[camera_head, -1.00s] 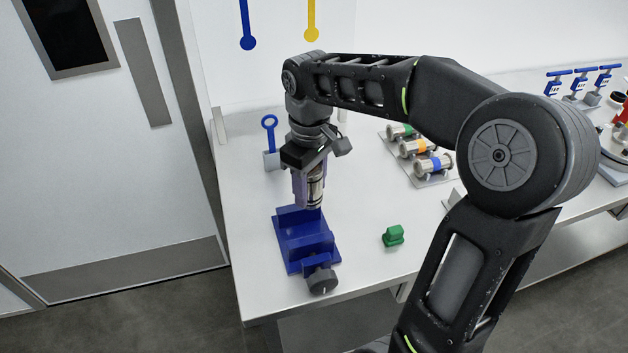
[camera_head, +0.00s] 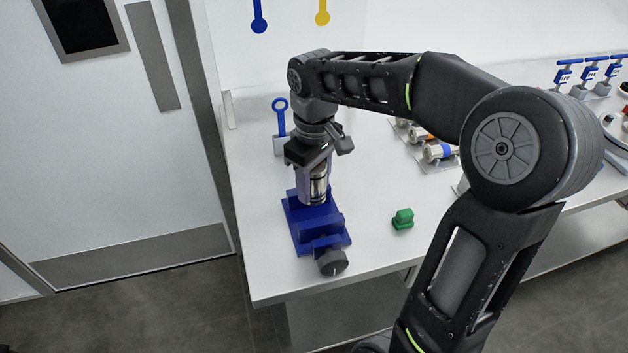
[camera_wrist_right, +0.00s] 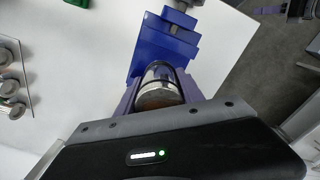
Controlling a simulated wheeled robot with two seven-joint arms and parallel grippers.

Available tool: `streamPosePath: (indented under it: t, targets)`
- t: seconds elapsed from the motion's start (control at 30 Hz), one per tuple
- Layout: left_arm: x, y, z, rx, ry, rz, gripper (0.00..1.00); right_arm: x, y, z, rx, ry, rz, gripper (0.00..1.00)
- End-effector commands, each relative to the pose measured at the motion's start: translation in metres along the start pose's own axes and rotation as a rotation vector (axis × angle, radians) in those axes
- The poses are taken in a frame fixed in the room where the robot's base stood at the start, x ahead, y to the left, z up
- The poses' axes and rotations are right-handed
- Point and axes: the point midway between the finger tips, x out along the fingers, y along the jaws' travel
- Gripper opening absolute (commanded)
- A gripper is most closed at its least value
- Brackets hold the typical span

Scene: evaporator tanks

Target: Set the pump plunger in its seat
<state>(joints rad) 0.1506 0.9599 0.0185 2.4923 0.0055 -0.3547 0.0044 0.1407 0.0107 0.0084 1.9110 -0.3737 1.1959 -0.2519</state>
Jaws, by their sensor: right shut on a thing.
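The pump plunger (camera_head: 319,184) is a metal cylinder with dark rings, held upright. My right gripper (camera_head: 314,194) is shut on it, with purple fingers on its sides. The plunger's round end also shows in the right wrist view (camera_wrist_right: 158,86), between the fingers. Below is a blue block-like fixture (camera_head: 322,226) with a dark round knob (camera_head: 332,262) at its front; the fixture also shows in the right wrist view (camera_wrist_right: 160,45). The plunger's lower end is over the fixture's back part. I cannot tell whether it touches. My left gripper is out of view.
A small green block (camera_head: 402,219) stands right of the fixture. A blue ring-topped tool (camera_head: 281,118) stands behind my gripper. Metal cylinders (camera_head: 438,152) on a rack are partly behind my arm. The table's front edge is close to the knob.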

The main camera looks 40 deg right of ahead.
Motion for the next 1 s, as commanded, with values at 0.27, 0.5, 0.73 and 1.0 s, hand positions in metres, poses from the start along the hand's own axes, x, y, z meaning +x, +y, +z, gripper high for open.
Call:
streamPosePath:
  t: [0.27, 0.5, 0.73, 1.0]
  targets:
    - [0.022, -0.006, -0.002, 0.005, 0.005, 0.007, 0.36, 0.03, 0.0, 0.0, 0.0, 0.001, 0.0, 0.0]
    - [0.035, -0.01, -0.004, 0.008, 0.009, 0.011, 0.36, 0.051, 0.0, 0.0, 0.0, 0.0, 0.0, 0.0]
    - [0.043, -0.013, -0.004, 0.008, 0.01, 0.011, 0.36, 0.064, 0.0, 0.0, 0.0, 0.0, 0.0, 0.0]
    - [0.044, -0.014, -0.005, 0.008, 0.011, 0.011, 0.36, 0.067, 0.0, 0.0, 0.0, 0.0, 0.0, 0.0]
